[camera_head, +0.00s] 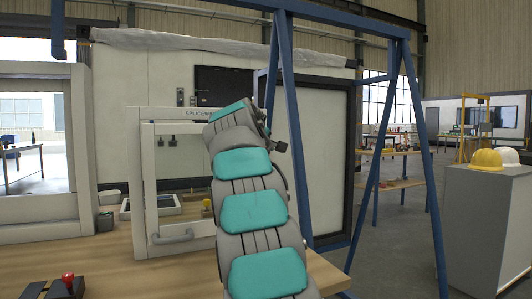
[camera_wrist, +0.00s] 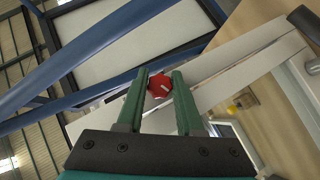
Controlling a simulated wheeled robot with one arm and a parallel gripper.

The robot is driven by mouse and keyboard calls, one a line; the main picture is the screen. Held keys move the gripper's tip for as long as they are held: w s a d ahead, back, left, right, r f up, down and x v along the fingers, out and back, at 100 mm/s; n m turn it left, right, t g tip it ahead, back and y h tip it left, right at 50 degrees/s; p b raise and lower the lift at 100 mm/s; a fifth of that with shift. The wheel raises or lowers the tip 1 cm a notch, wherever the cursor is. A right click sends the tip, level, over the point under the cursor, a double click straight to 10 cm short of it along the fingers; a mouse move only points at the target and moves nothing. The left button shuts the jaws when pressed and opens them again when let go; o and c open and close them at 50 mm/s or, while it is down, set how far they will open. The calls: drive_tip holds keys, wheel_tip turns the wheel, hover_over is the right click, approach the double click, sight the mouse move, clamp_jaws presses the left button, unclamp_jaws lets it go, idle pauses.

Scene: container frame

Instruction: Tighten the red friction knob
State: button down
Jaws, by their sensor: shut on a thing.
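The red friction knob (camera_wrist: 161,90) shows in the wrist view between the tips of the two green fingers of my gripper (camera_wrist: 160,82). The knob is round with a pale mark on its face. The fingers are shut on it, one on each side. In the head view my grey and teal arm reaches up toward the white frame and hides the knob and the gripper.
A white frame with a handle (camera_head: 172,237) stands on the wooden table (camera_head: 110,262). A black fixture with a red top (camera_head: 67,277) sits at the table's front left. Blue steel posts (camera_head: 287,120) rise right of my arm. A grey cabinet (camera_head: 480,225) stands far right.

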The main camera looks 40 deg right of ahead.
drive_tip(key=c, duration=0.5)
unclamp_jaws()
drive_tip(key=shift+d+f, duration=0.1)
drive_tip(key=shift+c, duration=0.2)
drive_tip(key=shift+s, duration=0.1)
drive_tip(key=v, duration=0.7)
drive_tip(key=shift+a+b, duration=0.35)
drive_tip(key=shift+b, duration=0.1)
drive_tip(key=shift+s, duration=0.15)
